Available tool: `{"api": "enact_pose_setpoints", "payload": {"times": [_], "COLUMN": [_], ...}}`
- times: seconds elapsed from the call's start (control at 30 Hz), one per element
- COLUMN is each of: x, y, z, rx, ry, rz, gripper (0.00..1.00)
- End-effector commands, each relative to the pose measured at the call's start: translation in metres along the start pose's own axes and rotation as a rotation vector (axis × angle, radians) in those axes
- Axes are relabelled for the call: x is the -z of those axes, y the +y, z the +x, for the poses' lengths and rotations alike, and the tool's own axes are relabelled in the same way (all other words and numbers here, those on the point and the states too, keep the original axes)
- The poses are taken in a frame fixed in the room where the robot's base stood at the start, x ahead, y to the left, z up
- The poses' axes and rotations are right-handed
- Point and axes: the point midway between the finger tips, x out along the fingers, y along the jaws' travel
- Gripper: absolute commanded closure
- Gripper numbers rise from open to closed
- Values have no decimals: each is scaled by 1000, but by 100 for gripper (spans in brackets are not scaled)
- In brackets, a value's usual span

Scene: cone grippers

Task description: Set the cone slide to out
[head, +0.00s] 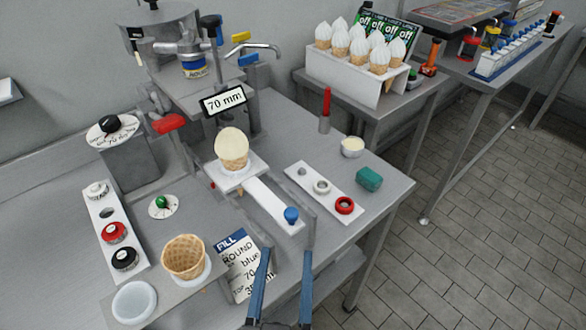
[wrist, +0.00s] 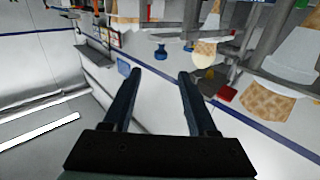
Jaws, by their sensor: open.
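The cone slide (head: 265,201) is a white bar on the near bench, with a blue knob (head: 291,215) at its front right end. At its back left end a white plate (head: 239,174) holds a waffle cone with a cream-coloured scoop (head: 232,145), below the 70 mm sign. My gripper (head: 282,252) is open and empty, in front of the knob and apart from it in the head view. In the wrist view my gripper (wrist: 157,76) shows two spread fingers, with the blue knob (wrist: 160,52) beyond them and the cone's scoop (wrist: 204,52) to the right.
An order card (head: 243,265) and an empty waffle cone (head: 185,256) are left of my gripper. A white strip with rings (head: 321,187), a teal block (head: 369,179) and a small cup (head: 352,147) lie right of the slide. Tiled floor (head: 480,200) is open at the right.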

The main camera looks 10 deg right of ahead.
Motion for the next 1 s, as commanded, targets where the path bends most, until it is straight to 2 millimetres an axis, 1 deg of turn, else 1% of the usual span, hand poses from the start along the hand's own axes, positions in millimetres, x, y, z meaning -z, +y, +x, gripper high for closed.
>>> {"api": "enact_pose_setpoints", "payload": {"times": [0.07,0.13,0.27,0.37,0.8,1.0], "x": [-1,-2,-1,1,-1,-4], "y": [0,-1,-1,-1,-1,-1], "z": [-4,-2,8,22,95,117], "rx": [1,2,3,3,2,1], "ry": [-15,-17,-14,-12,-14,-15], "rz": [-2,-3,-3,-3,-3,-2], "gripper": [42,42,42,42,42,42]}}
